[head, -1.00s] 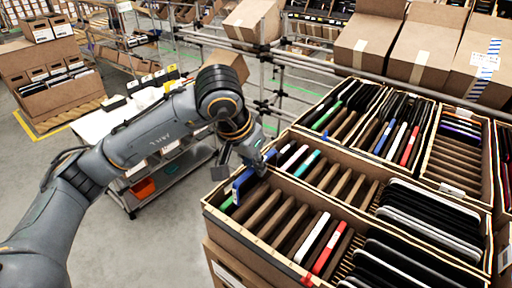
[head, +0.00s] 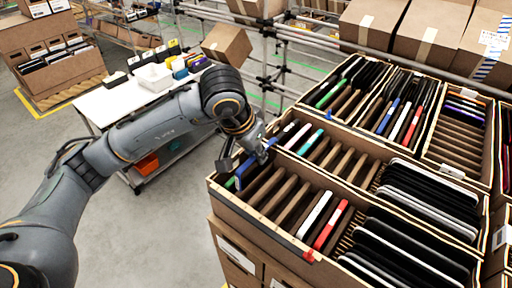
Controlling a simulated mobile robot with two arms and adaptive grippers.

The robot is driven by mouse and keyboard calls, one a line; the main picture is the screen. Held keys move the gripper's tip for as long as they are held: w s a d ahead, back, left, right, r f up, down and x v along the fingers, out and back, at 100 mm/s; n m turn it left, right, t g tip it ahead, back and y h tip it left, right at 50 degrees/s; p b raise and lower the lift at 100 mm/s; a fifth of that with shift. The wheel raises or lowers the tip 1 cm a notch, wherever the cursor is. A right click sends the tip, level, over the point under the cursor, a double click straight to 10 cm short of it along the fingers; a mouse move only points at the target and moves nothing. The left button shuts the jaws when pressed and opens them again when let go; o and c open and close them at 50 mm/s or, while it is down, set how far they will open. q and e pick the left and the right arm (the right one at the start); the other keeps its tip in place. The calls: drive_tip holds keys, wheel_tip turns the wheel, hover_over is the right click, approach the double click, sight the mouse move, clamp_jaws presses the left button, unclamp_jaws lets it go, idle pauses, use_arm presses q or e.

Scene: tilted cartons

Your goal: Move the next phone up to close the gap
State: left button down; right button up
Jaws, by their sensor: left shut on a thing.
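My left gripper (head: 246,157) reaches down over the left end of the front carton (head: 262,229). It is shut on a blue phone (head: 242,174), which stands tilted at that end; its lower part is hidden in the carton. A green phone edge (head: 229,184) shows just left of it. To the right are several brown dividers with open slots. Then come a white phone (head: 313,214) and a red phone (head: 330,225), both standing tilted. My right gripper is not in view.
The carton row behind holds white, black and teal (head: 310,142) phones at its left end, then empty slots. Dark phones (head: 430,205) fill the right parts. A metal rail (head: 340,88) runs behind the cartons. A white-topped cart (head: 118,97) stands at left.

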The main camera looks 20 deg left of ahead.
sight(256, 176)
use_arm(q)
drive_tip(key=shift+f+b, duration=0.45)
drive_tip(key=shift+f, duration=1.1)
wheel_tip(256, 176, down, 4)
drive_tip(key=b, duration=0.4)
drive_tip(key=shift+b, duration=0.4)
drive_tip(key=shift+f+b, duration=0.25)
drive_tip(key=shift+b, duration=0.05)
drive_tip(key=shift+f+b, duration=0.3)
drive_tip(key=shift+b, duration=0.2)
drive_tip(key=c, duration=1.3)
unclamp_jaws()
drive_tip(key=v, duration=1.2)
drive_tip(key=shift+w+r, duration=0.1)
